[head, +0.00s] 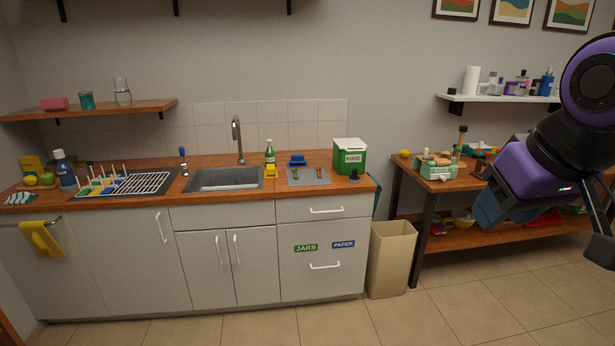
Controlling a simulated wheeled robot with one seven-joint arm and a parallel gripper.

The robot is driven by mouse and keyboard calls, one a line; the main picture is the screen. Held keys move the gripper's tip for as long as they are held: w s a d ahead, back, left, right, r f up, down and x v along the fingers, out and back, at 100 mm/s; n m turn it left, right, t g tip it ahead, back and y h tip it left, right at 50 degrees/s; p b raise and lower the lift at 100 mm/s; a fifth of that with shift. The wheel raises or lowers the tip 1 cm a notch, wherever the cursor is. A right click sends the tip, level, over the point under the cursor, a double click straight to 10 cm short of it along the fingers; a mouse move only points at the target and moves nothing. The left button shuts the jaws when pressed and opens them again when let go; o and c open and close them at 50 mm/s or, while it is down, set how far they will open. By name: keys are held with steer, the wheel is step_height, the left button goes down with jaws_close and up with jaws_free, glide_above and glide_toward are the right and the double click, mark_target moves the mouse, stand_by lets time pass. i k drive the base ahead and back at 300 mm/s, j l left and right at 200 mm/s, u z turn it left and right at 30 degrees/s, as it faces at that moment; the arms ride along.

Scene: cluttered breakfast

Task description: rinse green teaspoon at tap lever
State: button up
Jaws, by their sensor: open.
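The tap (237,135) rises behind the grey sink (222,179) in the wooden counter. An upright lever with a blue knob (183,158) stands just left of the sink. Small red and green utensil-like items lie on a grey mat (309,181) right of the sink. They are too small to tell whether one is the green teaspoon. My purple and black arm fills the right side. Dark finger-like parts of my gripper (598,222) show at the right edge, open and partly cut off, far from the sink and mat.
A green FOOD bin (350,156) stands right of the mat. A drying rack (140,184) is left of the sink. A beige waste bin (391,260) stands between the counter and a cluttered wooden side table (408,172). The tiled floor (260,327) in front is clear.

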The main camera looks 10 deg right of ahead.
mark_target(182, 151)
steer(key=i+j, duration=0.1)
steer(key=i, duration=0.85)
